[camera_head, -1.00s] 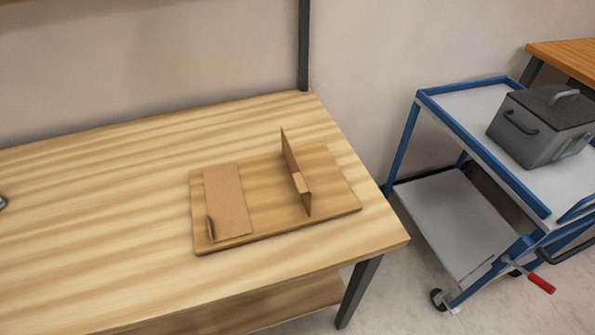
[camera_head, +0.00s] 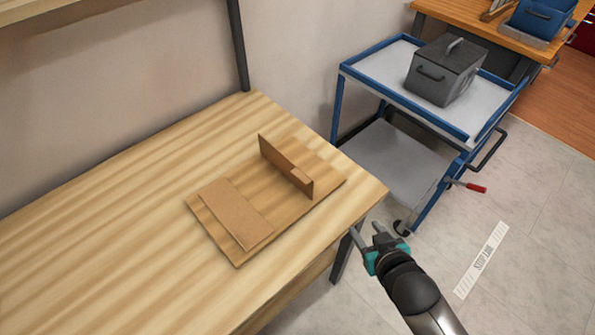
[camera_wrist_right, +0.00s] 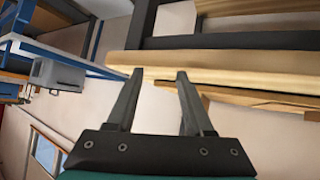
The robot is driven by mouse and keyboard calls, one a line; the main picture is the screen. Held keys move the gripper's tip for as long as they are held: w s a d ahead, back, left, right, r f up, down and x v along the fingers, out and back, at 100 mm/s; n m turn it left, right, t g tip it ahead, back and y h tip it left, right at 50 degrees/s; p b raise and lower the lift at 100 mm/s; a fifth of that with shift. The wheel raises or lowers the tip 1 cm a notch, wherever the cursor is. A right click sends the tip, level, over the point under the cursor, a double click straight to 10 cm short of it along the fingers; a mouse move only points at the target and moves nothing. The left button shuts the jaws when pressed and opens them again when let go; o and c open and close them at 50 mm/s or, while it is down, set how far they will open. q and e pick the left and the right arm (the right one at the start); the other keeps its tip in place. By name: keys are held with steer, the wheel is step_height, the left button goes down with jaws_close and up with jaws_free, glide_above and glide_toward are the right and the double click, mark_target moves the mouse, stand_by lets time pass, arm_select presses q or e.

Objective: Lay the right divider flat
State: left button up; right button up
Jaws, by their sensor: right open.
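The right divider (camera_head: 280,162), a thin brown panel, stands upright on its long edge on a wooden base board (camera_head: 330,180). The left divider (camera_head: 237,213) lies flat on the left part of the board. My right gripper (camera_head: 364,234) is in front of the table's right corner, apart from the board and both dividers. In the right wrist view its two fingers (camera_wrist_right: 160,74) are spread and empty, pointing toward the table edge. My left gripper is out of view.
The board rests on a striped wooden table (camera_head: 120,230), clear to the left. A blue-framed cart (camera_head: 390,125) with a grey lidded box (camera_head: 445,75) stands to the right, across a gap. A dark post (camera_head: 238,45) rises at the table's back.

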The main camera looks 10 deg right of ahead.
steer(key=n+t+y, duration=0.4)
steer(key=n+y, duration=0.1)
steer(key=y, duration=0.5)
glide_toward(309, 183)
steer(key=x, duration=1.2)
steer(key=shift+w+a+b, duration=0.15)
steer(key=shift+w+b, duration=0.05)
steer(key=shift+b, duration=0.1)
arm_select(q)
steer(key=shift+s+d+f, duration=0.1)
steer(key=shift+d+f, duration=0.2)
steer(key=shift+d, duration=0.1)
arm_select(e)
jaws_close()
